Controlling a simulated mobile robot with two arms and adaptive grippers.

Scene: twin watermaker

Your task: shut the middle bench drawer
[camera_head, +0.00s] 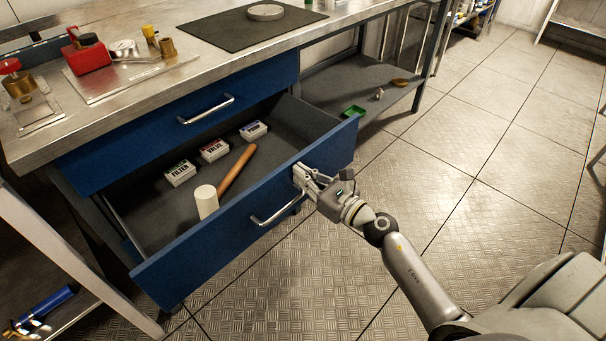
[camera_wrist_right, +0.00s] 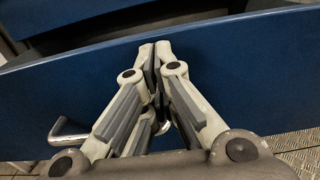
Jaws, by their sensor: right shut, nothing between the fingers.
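The open bench drawer (camera_head: 190,262) has a blue front and is pulled well out below a shut blue drawer (camera_head: 115,150). Its bar handle (camera_head: 277,210) is on the front panel and also shows at the left in the right wrist view (camera_wrist_right: 66,133). My right gripper (camera_head: 300,174) is shut and empty, with its fingertips at the drawer front, near the top edge and to the right of the handle. In the right wrist view the fingertips (camera_wrist_right: 156,48) point at the blue panel; I cannot tell whether they touch it. My left gripper is not in view.
Inside the drawer lie several small boxes (camera_head: 214,150), a wooden-handled mallet (camera_head: 236,170) with a pale head, and free space. The bench top (camera_head: 215,62) carries fittings and a dark mat. A lower shelf (camera_head: 345,85) is at right. The floor in front is clear.

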